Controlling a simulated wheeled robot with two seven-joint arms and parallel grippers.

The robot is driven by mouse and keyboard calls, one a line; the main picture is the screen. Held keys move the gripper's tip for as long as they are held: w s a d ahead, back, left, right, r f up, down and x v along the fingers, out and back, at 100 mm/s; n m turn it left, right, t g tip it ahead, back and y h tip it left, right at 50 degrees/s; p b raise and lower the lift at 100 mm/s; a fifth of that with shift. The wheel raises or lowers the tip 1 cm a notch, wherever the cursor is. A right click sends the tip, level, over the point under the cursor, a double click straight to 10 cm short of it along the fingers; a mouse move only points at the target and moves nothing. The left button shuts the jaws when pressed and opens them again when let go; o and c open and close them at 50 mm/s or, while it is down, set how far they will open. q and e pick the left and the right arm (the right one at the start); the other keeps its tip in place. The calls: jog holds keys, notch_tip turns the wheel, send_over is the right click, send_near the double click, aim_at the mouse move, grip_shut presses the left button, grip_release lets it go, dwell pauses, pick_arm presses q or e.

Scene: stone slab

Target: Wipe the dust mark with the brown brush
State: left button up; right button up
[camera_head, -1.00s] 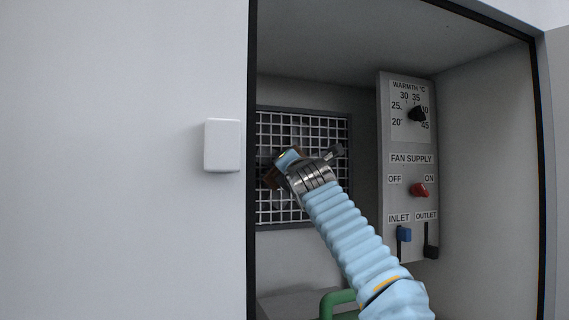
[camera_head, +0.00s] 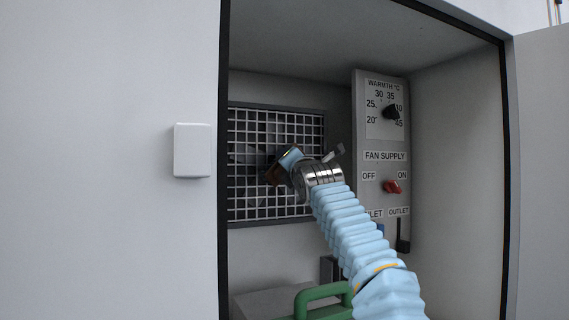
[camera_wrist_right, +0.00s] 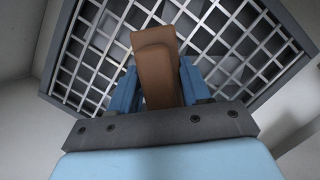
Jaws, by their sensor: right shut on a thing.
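The brown brush (camera_head: 272,174) is held in my right gripper (camera_head: 284,162), in front of the metal grille (camera_head: 246,205) on the cabinet's back wall. In the right wrist view the brush (camera_wrist_right: 156,75) stands between the two blue fingers of the right gripper (camera_wrist_right: 157,88), with its far end over the grille (camera_wrist_right: 92,42). I cannot tell whether it touches the bars. No dust mark can be made out clearly; the gripper and brush hide part of the grille. My left gripper is not in view.
A control panel (camera_head: 386,268) with a knob (camera_head: 391,112), a red switch (camera_head: 392,187) and levers stands right of the grille. The cabinet's side walls bound the space. A white box (camera_head: 192,150) sits on the outer left panel.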

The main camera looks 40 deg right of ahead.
jog(key=s+d, duration=0.2)
jog(key=d, duration=0.4)
jog(key=shift+d, duration=0.4)
jog(key=shift+f, duration=0.15)
jog(key=s+b, duration=0.1)
jog(key=s, duration=0.1)
jog(key=s+a+b, duration=0.1)
jog(key=s+b, duration=0.1)
jog(key=s, duration=0.1)
jog(key=shift+s+a, duration=0.3)
jog(key=shift+a, duration=0.1)
jog(key=s+b, duration=0.1)
jog(key=s+a, duration=0.1)
jog(key=s, duration=0.1)
jog(key=shift+b, duration=0.4)
